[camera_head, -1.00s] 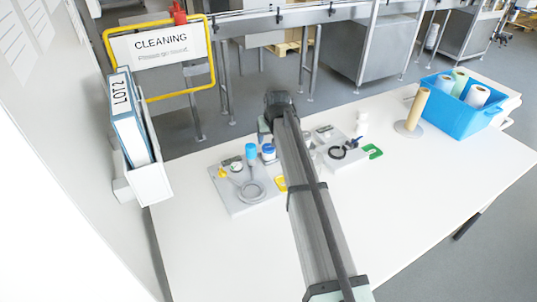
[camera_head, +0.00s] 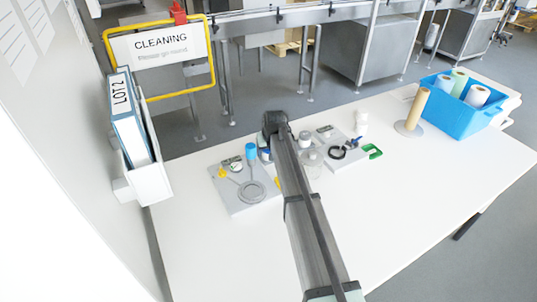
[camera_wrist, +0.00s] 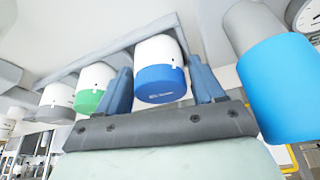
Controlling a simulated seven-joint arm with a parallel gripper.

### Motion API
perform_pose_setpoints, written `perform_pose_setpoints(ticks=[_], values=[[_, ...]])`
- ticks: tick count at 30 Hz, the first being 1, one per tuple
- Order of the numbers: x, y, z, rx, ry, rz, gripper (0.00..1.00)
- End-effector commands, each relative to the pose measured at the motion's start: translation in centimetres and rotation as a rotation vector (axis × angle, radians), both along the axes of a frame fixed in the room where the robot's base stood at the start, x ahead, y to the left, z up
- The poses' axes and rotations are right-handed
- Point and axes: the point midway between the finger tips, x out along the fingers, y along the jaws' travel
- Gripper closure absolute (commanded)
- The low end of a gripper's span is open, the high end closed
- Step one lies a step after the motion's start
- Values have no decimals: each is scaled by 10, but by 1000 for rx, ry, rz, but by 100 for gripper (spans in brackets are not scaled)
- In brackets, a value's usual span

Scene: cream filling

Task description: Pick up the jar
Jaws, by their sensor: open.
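A white jar with a blue lid (camera_wrist: 160,72) is between the two fingers of my open gripper (camera_wrist: 162,82) in the wrist view. The fingers stand on either side of it, and I cannot tell whether they touch it. In the head view a small part of the blue-lidded jar (camera_head: 264,155) shows beside my arm, which hides the rest and the gripper fingers. A green-lidded jar (camera_wrist: 95,88) and a grey-lidded jar (camera_wrist: 58,100) stand in a row to the left in the wrist view.
A bright blue cylinder (camera_wrist: 275,85) is close on the right, also seen in the head view (camera_head: 251,151). A grey tray (camera_head: 231,205) holds a round grey disc (camera_head: 252,191). The table's front right is clear.

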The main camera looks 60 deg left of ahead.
Motion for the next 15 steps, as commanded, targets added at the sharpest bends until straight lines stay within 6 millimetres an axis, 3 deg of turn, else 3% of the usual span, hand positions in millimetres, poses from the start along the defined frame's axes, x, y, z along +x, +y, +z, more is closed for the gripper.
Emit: perform_pose_setpoints(ticks=[5,15], values=[[0,0,0,0,0,0,32],[0,0,0,0,0,0,65]])
